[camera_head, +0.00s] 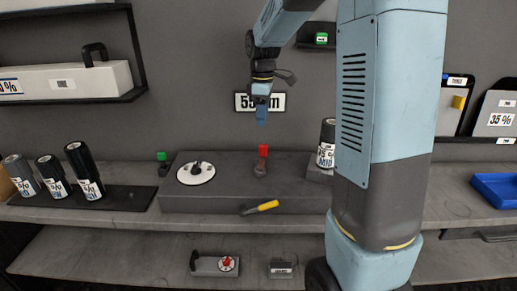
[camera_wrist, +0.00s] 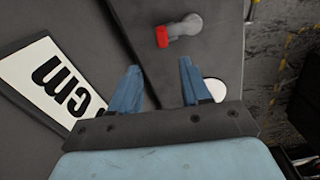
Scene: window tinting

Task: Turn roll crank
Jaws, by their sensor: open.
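A small grey crank with a red handle (camera_head: 263,152) stands on the right part of a long grey block (camera_head: 300,200) on the bench. The crank also shows in the wrist view (camera_wrist: 184,27), with its red end pointing left and nothing touching it. My gripper (camera_head: 261,117) hangs above the crank, in front of the wall sign. In the wrist view its two blue fingers (camera_wrist: 160,68) are apart and empty, and the crank lies beyond their tips.
A white disc with a black knob (camera_head: 196,174) sits left on the block. A yellow-handled tool (camera_head: 263,207) lies at its front edge. Labelled rolls (camera_head: 84,172) stand at the left, and one roll (camera_head: 326,146) stands beside my arm. A blue tray (camera_head: 497,189) is far right.

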